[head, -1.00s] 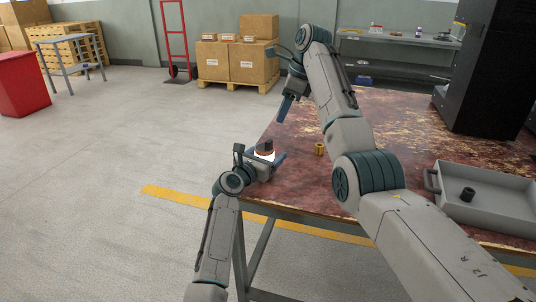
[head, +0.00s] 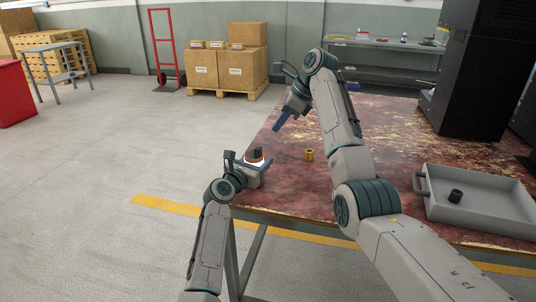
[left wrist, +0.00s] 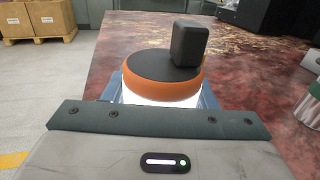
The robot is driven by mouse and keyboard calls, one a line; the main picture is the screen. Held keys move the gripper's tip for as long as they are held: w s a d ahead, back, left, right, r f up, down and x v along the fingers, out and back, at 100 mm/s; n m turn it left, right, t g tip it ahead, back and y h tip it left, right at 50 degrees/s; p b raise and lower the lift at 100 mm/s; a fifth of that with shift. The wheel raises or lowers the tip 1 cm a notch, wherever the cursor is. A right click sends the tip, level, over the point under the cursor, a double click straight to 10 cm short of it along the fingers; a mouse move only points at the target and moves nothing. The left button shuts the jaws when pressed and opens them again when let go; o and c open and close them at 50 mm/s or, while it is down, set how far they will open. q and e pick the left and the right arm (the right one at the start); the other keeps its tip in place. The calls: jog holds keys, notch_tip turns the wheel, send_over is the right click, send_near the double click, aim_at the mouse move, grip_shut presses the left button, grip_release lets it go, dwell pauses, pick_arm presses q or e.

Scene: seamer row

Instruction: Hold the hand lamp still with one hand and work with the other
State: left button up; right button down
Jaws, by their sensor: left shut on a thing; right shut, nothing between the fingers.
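The hand lamp (head: 257,157) has a glowing white band, an orange ring and a black top with a dark block on it. My left gripper (head: 260,167) is shut on the lamp, at the table's left edge. In the left wrist view the lamp (left wrist: 160,75) fills the middle, with blue fingers on both sides of its white band. My right gripper (head: 279,123) is shut and empty. In the head view it shows above and slightly right of the lamp, apart from it, pointing down to the left.
A small brass piece (head: 309,155) stands on the worn red table (head: 385,120), right of the lamp. A grey tray (head: 430,205) at the right holds a black cylinder (head: 456,196). A tall black cabinet (head: 485,80) stands at the back right. The table between brass piece and tray is partly hidden by my right arm.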

pick_arm(q)
jog(key=shift+d, duration=0.1)
pick_arm(e)
jog(key=s+d+f+m+t+y, duration=0.2)
jog(key=s+d+f+t+y, duration=0.2)
jog(key=s+d+y, duration=0.3)
jog(key=d+f, duration=0.1)
jog(key=d, duration=0.2)
jog(key=shift+s, duration=0.4)
send_near(261, 152)
jog(key=x, duration=0.5)
jog(key=shift+f, duration=0.25)
jog(key=shift+w+a, duration=0.3)
jog(key=shift+a, duration=0.3)
